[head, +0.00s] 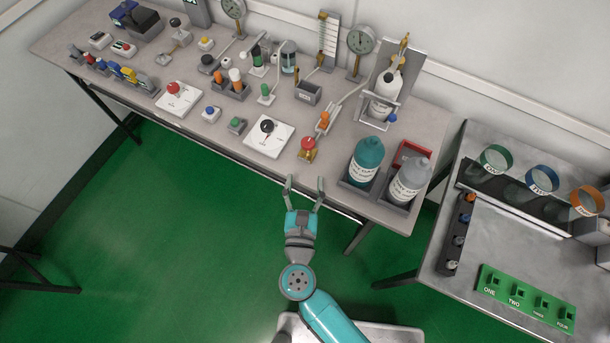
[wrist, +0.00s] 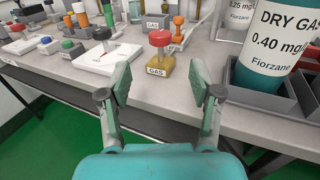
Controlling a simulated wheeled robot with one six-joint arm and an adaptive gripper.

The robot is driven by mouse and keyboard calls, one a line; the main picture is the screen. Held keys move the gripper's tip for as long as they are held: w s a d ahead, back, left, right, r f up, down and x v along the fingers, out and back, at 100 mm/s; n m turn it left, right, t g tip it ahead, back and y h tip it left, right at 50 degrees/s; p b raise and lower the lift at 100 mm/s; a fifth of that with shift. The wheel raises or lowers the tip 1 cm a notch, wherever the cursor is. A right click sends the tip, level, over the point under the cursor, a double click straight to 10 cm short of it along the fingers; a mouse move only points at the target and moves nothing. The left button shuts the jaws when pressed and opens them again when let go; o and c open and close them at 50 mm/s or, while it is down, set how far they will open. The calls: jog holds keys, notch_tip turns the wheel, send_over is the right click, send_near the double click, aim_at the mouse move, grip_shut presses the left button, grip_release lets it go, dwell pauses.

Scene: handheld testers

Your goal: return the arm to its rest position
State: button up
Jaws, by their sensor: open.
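My gripper (head: 304,186) is open and empty. In the head view it hangs over the green floor just in front of the long table's front edge. In the wrist view my gripper (wrist: 163,88) has its two fingers spread wide, with nothing between them. Past the fingertips stands a red knob on a brass base marked GAS (wrist: 160,52), apart from the fingers. The same red-knobbed valve (head: 307,148) shows on the table in the head view. My teal arm reaches up from the bottom of the head view.
The long grey table (head: 225,137) holds several testers, gauges and valves. A teal bottle (head: 366,160) and a grey bottle (head: 408,180) stand in holders at its right end. A second table (head: 480,240) at right bears rings and a green numbered block (head: 525,299).

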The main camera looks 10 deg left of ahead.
dwell(0.5)
jog(key=s+d+r+n+t, duration=0.1)
jog(key=s+d+r+n, duration=0.1)
jog(key=s+d+n, duration=0.45)
jog(key=s+d+r+n+t, duration=0.1)
jog(key=s+d+r+n, duration=0.15)
jog(key=d+n, duration=0.65)
jog(key=s+d+r+n+g, duration=0.1)
jog(key=s+d+n+g, duration=0.1)
jog(key=s+n, duration=0.7)
jog(key=s+d+r+n+g+h, duration=0.1)
jog(key=s+d+n+g, duration=0.2)
jog(key=s+n, duration=0.7)
jog(key=shift+s+d+r+n, duration=0.25)
jog(key=shift+d+n, duration=0.2)
jog(key=shift+d, duration=0.75)
jog(key=shift+f, duration=0.1)
